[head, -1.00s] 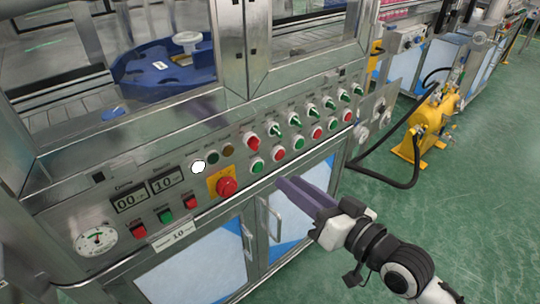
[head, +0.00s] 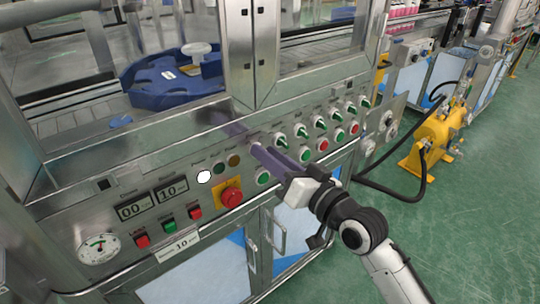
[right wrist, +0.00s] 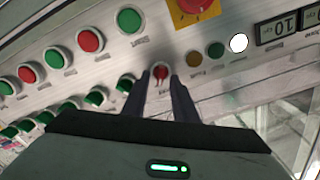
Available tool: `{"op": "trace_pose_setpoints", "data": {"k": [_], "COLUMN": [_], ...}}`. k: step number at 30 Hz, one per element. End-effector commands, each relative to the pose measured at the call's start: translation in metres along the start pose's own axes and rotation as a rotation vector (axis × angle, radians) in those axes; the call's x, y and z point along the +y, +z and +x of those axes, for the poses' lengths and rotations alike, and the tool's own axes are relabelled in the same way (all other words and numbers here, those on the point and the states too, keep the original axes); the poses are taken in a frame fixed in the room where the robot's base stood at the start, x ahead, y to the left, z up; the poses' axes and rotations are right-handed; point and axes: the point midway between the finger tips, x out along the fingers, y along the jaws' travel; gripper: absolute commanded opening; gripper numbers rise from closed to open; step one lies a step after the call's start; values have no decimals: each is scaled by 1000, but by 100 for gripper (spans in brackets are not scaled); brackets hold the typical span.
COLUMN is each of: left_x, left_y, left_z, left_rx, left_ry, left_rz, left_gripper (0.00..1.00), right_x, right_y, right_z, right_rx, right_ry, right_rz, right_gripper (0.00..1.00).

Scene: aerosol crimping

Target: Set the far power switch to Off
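The red rotary switch (right wrist: 160,72) shows in the right wrist view, at the end of a row of green-handled rotary switches (head: 302,130) on the steel machine's front panel. Its label is not readable. My right gripper (right wrist: 160,78) is open, with its two dark fingers on either side of the red switch and a gap between them. I cannot tell whether they touch it. In the head view the right gripper (head: 256,148) points at the panel and mostly hides the red switch. My left gripper is not in view.
A red emergency stop (head: 231,197) on a yellow plate sits left of the gripper. Green and red push buttons (head: 322,145) lie below the rotary switches. A white lit lamp (head: 204,177) and digital displays (head: 171,191) are farther left. A yellow pump (head: 432,140) stands on the floor at right.

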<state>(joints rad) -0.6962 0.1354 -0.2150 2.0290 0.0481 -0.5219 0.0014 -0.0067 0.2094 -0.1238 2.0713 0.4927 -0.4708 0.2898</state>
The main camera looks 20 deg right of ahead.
Motion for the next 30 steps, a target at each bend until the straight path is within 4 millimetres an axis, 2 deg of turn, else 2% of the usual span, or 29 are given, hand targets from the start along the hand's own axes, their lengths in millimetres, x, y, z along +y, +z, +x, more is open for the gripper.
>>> {"op": "trace_pose_setpoints", "data": {"k": [4, 9, 20, 30], "left_x": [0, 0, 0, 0], "left_y": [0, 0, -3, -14], "left_z": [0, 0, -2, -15], "left_rx": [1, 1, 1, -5], "left_ry": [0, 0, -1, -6], "left_rz": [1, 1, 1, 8], "left_gripper": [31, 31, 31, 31], "right_x": [0, 0, -1, -4], "right_y": [0, 0, -1, -3], "right_z": [0, 0, 0, 0], "right_rx": [0, 0, 0, -2], "right_ry": [0, 0, 0, 1], "right_rz": [0, -1, -29, -232], "right_gripper": [26, 0, 0, 0]}}
